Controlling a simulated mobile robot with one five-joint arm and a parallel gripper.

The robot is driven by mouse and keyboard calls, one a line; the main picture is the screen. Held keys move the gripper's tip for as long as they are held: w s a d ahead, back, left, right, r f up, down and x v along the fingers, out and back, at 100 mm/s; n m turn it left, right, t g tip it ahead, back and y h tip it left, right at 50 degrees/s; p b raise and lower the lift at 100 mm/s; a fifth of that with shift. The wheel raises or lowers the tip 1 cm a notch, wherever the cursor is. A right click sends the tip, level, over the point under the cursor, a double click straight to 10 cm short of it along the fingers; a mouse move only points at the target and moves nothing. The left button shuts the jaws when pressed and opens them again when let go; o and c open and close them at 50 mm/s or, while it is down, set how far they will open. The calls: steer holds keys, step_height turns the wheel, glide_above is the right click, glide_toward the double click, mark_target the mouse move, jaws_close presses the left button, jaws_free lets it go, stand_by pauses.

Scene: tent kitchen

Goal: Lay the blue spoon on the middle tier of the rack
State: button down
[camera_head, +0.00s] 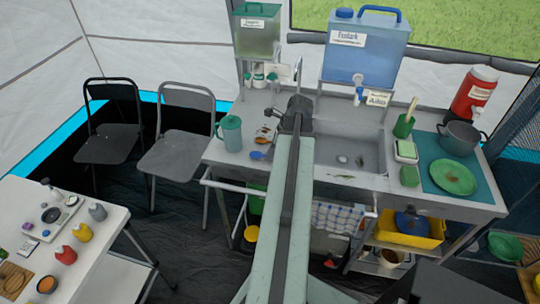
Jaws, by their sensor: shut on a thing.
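The blue spoon (257,155) shows at the left part of the counter, just left of my arm. Its blue bowl end is visible, and the rest runs toward my arm and is hidden behind it. My gripper (293,118) is over the counter left of the sink, at the far end of my arm. It is shut, and the spoon's hidden end leads toward it; the fingertips are mostly hidden, as is the point of contact. I cannot tell whether the spoon touches the counter. No tiered rack can be made out for certain.
A teal pitcher (231,133) and a brown-and-orange utensil (263,136) stand close to the spoon. The sink (345,152) is right of my arm. A green plate (453,177) and grey pot (461,136) are farther right. A yellow tub (412,235) sits below the counter.

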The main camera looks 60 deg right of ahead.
steer(key=shift+s+f+b, duration=0.1)
steer(key=shift+f+b, duration=0.3)
steer(key=shift+s+a+f, duration=0.1)
steer(key=shift+s+a, duration=0.05)
steer(key=c, duration=1.5)
jaws_free()
steer(key=shift+a, duration=0.1)
steer(key=shift+r, duration=0.35)
steer(key=p+v, duration=0.8)
steer(key=shift+d, duration=0.25)
steer(key=shift+f, duration=0.15)
